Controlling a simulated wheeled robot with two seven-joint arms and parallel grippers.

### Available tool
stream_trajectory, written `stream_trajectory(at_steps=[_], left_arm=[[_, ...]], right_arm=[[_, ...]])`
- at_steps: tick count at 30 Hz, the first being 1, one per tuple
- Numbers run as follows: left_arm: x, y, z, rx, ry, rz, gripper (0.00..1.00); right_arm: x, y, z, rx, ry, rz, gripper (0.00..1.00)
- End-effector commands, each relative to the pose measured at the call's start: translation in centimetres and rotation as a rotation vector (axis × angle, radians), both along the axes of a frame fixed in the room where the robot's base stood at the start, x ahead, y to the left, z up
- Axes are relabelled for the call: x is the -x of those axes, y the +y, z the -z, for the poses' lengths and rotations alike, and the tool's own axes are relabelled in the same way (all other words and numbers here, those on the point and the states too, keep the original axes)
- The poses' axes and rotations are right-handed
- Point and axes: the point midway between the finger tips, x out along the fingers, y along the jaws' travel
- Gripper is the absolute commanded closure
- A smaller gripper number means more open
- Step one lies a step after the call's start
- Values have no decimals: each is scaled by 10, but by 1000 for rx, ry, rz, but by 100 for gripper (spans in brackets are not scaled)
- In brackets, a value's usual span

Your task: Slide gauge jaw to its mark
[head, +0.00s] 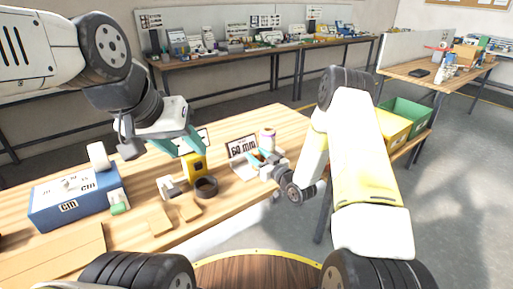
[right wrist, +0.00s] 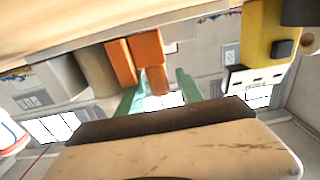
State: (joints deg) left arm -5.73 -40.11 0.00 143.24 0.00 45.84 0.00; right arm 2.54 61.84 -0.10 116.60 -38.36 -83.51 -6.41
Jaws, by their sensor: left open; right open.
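A white sign reading "60 mm" (head: 243,147) stands on the wooden table (head: 222,128). A small orange piece (head: 257,156) is in front of it, probably the gauge jaw. Two orange blocks (right wrist: 141,58) show in the right wrist view, the shorter one lying between my teal fingertips. My right gripper (head: 266,160) is open around this spot; the right wrist view also shows it (right wrist: 160,95). I cannot tell whether the fingers touch the orange. The gauge scale and its mark are not readable.
A dark ring (head: 206,187), a small white block (head: 168,187) and wooden pieces (head: 160,221) lie near the front edge. Yellow and green bins (head: 405,113) are at right.

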Motion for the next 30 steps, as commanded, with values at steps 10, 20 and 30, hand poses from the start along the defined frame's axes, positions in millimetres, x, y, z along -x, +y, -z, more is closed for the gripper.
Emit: stream_trajectory(at_steps=[10,20,30], left_arm=[[0,0,0,0,0,0,55],[0,0,0,0,0,0,55],[0,0,0,0,0,0,55]], right_arm=[[0,0,0,0,0,0,100],[0,0,0,0,0,0,100],[0,0,0,1,0,0,100]])
